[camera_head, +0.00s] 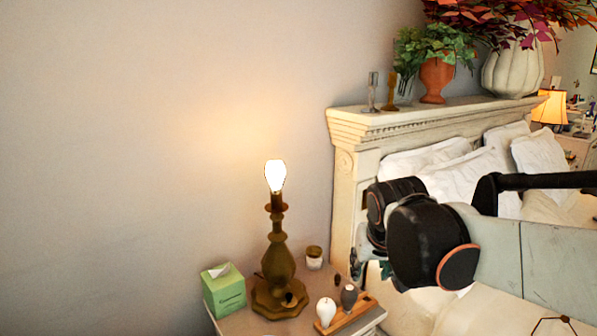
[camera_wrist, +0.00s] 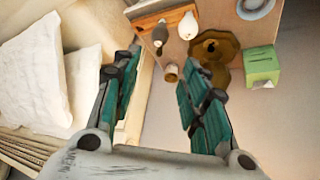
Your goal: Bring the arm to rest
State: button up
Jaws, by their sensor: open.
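My gripper (camera_head: 362,262) hangs in front of the bed's headboard, at the end of my arm, which reaches in from the right in the head view. In the wrist view my gripper (camera_wrist: 158,85) is open, with its two teal-padded fingers apart and nothing between them. It points toward the nightstand (camera_wrist: 225,20) and the gap beside it. In the head view my forearm and wrist cover part of the bed, and the gripper's fingers are only partly visible.
The nightstand (camera_head: 233,325) holds a lit lamp (camera_head: 278,262), a green tissue box (camera_head: 224,291), a small candle (camera_head: 314,258) and a wooden tray (camera_head: 345,318) with white and grey ornaments. The headboard (camera_head: 430,118) bears plants and vases. Pillows (camera_wrist: 30,80) lie on the bed. The wall area at left is clear.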

jog(key=s+d+f, duration=0.2)
jog(key=s, duration=0.8)
jog(key=s+d+f+t, duration=0.1)
jog(key=s+d+f, duration=0.1)
jog(key=s, duration=0.7)
jog(key=shift+s+d+y, duration=0.3)
jog(key=shift+s+d, duration=0.05)
jog(key=shift+d, duration=0.2)
